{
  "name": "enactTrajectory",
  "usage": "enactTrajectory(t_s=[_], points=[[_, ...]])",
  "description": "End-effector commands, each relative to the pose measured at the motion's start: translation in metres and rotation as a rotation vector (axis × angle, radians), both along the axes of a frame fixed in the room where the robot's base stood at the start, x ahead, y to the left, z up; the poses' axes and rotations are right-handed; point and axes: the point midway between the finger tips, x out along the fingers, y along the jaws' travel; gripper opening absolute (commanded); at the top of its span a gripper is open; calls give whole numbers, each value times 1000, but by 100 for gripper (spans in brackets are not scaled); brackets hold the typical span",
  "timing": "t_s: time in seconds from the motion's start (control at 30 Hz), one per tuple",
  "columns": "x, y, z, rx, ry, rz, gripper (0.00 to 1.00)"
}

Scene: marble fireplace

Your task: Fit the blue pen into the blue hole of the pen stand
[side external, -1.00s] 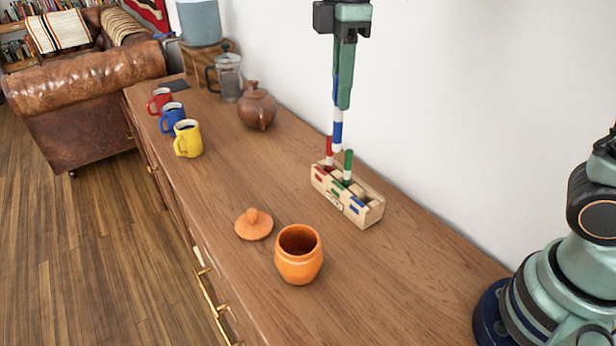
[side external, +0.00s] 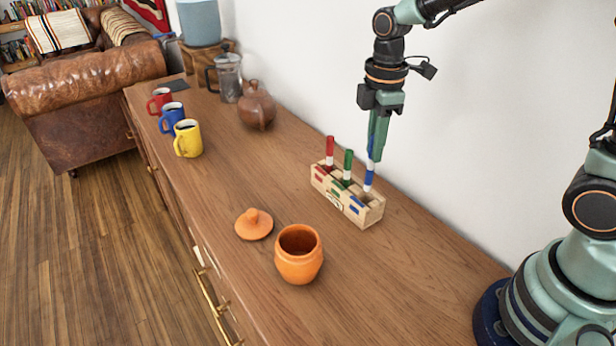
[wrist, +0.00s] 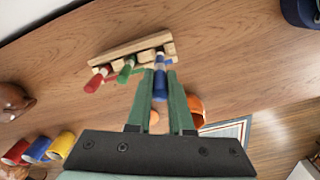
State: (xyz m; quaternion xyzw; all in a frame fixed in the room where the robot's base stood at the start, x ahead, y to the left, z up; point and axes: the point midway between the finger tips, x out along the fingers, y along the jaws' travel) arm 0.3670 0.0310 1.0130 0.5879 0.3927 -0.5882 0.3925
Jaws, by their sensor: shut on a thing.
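The wooden pen stand (side external: 356,211) sits on the wooden top, with red, green and blue marks on its front. A red pen (side external: 330,150) and a green pen (side external: 348,165) stand upright in it. My gripper (side external: 376,155) is shut on the blue pen (side external: 368,181). The pen hangs about upright over the stand's right end, by the blue mark. Its lower tip is at the top of that hole; I cannot tell how far it is inside. In the wrist view, the blue pen (wrist: 160,82) lies between my fingers, at the end of the stand (wrist: 128,49).
An orange pot (side external: 298,256) and its lid (side external: 254,225) stand in front of the pen stand. Red, blue and yellow mugs (side external: 188,139), a brown teapot (side external: 257,108) and a French press (side external: 228,79) are farther left. The white wall is close behind.

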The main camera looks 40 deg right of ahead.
Motion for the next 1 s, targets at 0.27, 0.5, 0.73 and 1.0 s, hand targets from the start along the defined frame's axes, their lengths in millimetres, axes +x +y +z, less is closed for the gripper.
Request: enactTrajectory(t_s=[0.27, 0.5, 0.73, 1.0], points=[[0, 0, -27, 0, 2, 0, 0], [-1, 0, -60, -1, 4, 0, 0], [0, 0, -65, 0, 0, 0, 0], [0, 0, -68, 0, 0, 0, 23]])
